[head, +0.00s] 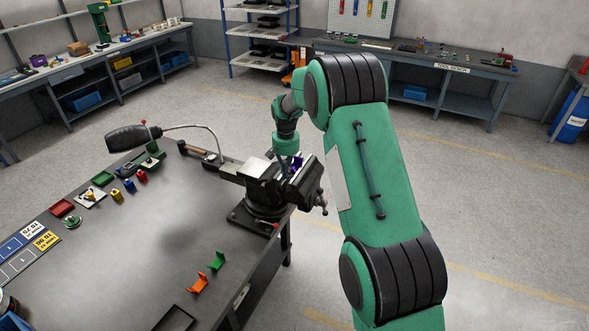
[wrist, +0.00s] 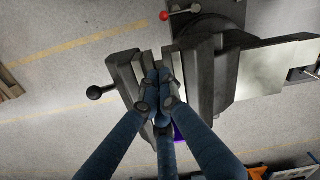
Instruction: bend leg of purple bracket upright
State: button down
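The purple bracket (head: 297,164) is at the dark bench vise (head: 264,205) on the table's far right corner. In the wrist view only a small purple part of it (wrist: 178,133) shows beside my fingers, next to the vise jaw (wrist: 199,75). The rest is hidden, so I cannot tell its leg's angle. My gripper (head: 290,157) reaches down over the vise jaws. In the wrist view my blue fingers (wrist: 160,88) come together over the gap between the jaws and look shut. No bracket part is clearly visible between the fingertips.
Orange (head: 198,284) and green (head: 218,261) brackets stand on the near table edge. A hammer (head: 200,152), a lamp with a bent neck (head: 135,137) and small coloured parts line the far and left sides. The table's middle is clear.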

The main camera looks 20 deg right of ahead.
jog(key=shift+w+d+p, duration=0.3)
jog(key=shift+w+d, duration=0.8)
dwell(1.2)
jog(key=shift+s+a, duration=0.15)
jog(key=shift+a, duration=0.05)
jog(key=shift+s+a, duration=0.2)
jog(key=shift+s, duration=0.05)
dwell(0.3)
jog(key=shift+r, duration=0.1)
notch_tip(320, 180, up, 7)
jog(key=p, duration=0.3)
dwell(1.0)
dwell(0.3)
jog(key=shift+s, duration=0.1)
